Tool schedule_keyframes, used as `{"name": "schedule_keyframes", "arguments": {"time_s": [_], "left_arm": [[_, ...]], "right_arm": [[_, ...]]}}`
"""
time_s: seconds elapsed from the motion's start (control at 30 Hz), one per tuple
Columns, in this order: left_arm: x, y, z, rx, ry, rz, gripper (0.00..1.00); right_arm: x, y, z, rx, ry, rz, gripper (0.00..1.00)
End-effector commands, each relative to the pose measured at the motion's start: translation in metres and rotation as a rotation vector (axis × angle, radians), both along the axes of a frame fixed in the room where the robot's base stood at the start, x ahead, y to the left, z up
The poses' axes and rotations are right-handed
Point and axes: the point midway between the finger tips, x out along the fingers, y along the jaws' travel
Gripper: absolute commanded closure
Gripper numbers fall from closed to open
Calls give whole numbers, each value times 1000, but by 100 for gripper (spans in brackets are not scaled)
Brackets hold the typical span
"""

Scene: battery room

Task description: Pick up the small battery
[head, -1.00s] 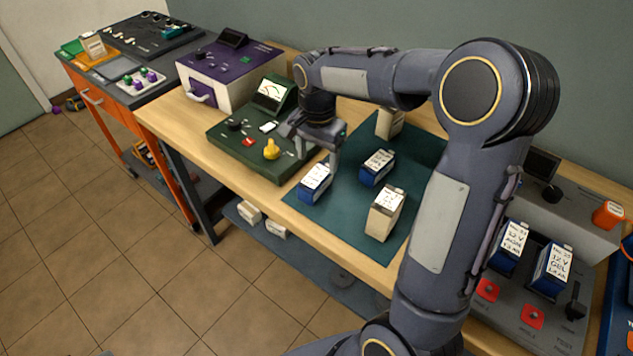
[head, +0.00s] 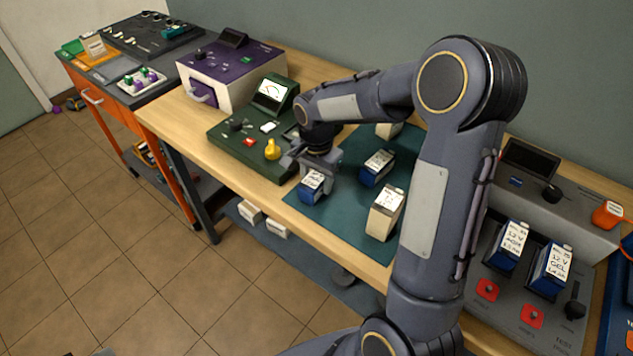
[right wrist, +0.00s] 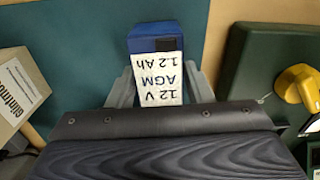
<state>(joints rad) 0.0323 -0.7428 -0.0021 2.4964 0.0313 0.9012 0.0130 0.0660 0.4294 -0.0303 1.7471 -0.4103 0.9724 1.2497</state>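A small blue battery (head: 311,188) with a white label stands at the left edge of the teal mat (head: 345,222). In the right wrist view the battery (right wrist: 158,80) reads "12 V AGM 1.2 Ah". My right gripper (head: 316,174) is down over it. In the right wrist view the gripper's fingers (right wrist: 160,88) stand on either side of the battery, close to its sides; they look open, and firm contact does not show. A second blue battery (head: 377,168) stands to the right on the mat. My left gripper is not in view.
A green meter unit (head: 228,142) with a yellow knob stands close left of the gripper. Beige boxes (head: 383,216) stand on the mat, one near the front and one behind. A grey test station (head: 502,310) holding two blue batteries is at the right.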

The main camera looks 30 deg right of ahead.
Motion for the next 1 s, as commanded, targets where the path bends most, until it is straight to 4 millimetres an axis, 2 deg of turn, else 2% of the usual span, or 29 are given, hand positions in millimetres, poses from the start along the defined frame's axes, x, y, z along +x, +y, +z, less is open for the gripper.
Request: {"name": "schedule_keyframes", "arguments": {"time_s": [0.07, 0.33, 0.73, 0.93, 1.0], "left_arm": [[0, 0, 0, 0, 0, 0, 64], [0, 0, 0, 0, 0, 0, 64], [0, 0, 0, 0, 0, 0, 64], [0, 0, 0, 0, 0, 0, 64], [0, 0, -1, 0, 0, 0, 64]], "right_arm": [[0, 0, 0, 0, 0, 0, 64], [0, 0, 0, 0, 0, 0, 100], [1, 0, 7, 0, -4, 0, 100], [1, 0, 31, 0, -8, -1, 100], [-4, -7, 42, 0, -8, -4, 100]]}}
